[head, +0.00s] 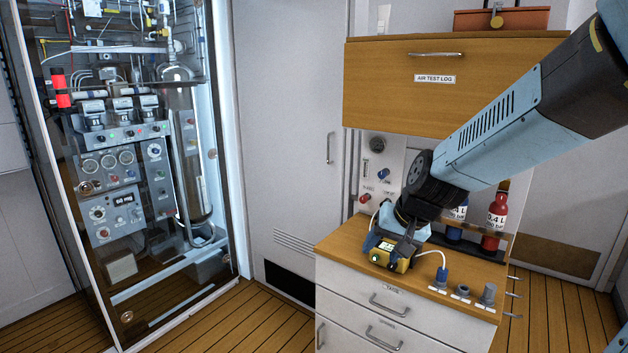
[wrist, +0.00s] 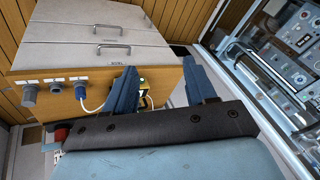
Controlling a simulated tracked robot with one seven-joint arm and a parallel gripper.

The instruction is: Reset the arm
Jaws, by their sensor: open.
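My arm (head: 540,110) reaches in from the upper right in the head view. My gripper (head: 398,248) is low over the wooden counter top (head: 345,240), close to a small yellow-and-black device (head: 404,265). In the wrist view, my gripper (wrist: 160,82) shows two blue fingers spread apart. Part of the device (wrist: 143,98) shows in the gap beside the left finger, partly hidden. I cannot tell whether the fingers touch it. No held object is visible.
A blue plug (head: 441,274) with a white cable and grey sockets (head: 488,294) line the counter's front right. Red (head: 496,218) and blue (head: 454,228) bottles stand behind. A wooden cabinet (head: 440,90) overhangs the counter. A glazed equipment cabinet (head: 125,160) stands left.

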